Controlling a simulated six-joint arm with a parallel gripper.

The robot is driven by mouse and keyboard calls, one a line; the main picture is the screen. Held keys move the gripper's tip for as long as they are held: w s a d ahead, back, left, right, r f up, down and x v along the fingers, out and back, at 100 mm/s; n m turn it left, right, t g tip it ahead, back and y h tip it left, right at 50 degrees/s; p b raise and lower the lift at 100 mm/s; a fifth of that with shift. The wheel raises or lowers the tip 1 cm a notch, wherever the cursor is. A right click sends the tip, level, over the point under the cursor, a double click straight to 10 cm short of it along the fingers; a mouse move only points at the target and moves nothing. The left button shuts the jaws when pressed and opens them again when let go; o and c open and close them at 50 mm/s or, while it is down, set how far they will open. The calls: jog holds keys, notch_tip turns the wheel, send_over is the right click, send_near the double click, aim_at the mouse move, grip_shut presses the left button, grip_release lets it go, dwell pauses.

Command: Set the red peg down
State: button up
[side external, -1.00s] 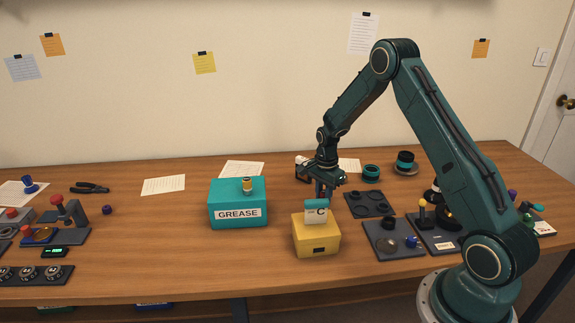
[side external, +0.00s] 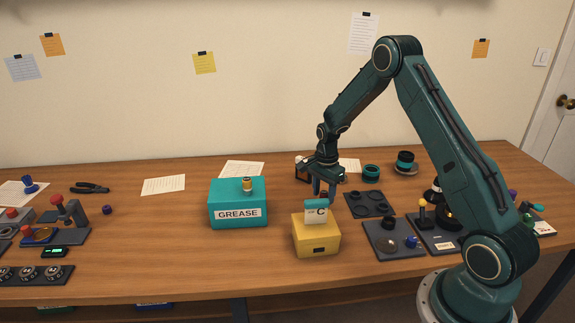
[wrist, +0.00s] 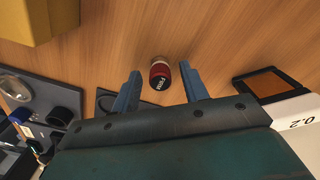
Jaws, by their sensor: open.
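The yellow box (side external: 316,238) with the C card (side external: 316,211) stands just in front of my gripper. The teal grease box (side external: 225,207) is to its left. A dark tray (side external: 366,209) lies close on the right. An orange-faced dark frame (wrist: 268,87) is at the wrist view's right.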

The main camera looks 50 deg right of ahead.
aim_at(323, 193)
notch_tip(323, 193, up, 11)
dwell(0.5)
dwell(0.5)
jog(key=s+a+r+n+t, duration=0.1)
jog(key=s+a+r+n, duration=0.4)
jog(key=a+r, duration=0.25)
jog(key=s+a+r+n+t, duration=0.2)
jog(key=s+a+r+n, duration=0.35)
jog(key=r, duration=0.35)
jog(key=s+a+r+n+t, duration=0.1)
jog(key=s+a+n, duration=0.3)
jog(key=s, duration=0.4)
jog(key=s+a+n+t, duration=0.1)
jog(key=s+a+n, duration=0.3)
jog(key=s, duration=0.4)
jog(key=shift+a+r+n+t, duration=0.2)
jog(key=shift+r+n+t, duration=0.15)
jog(key=shift+n, duration=0.3)
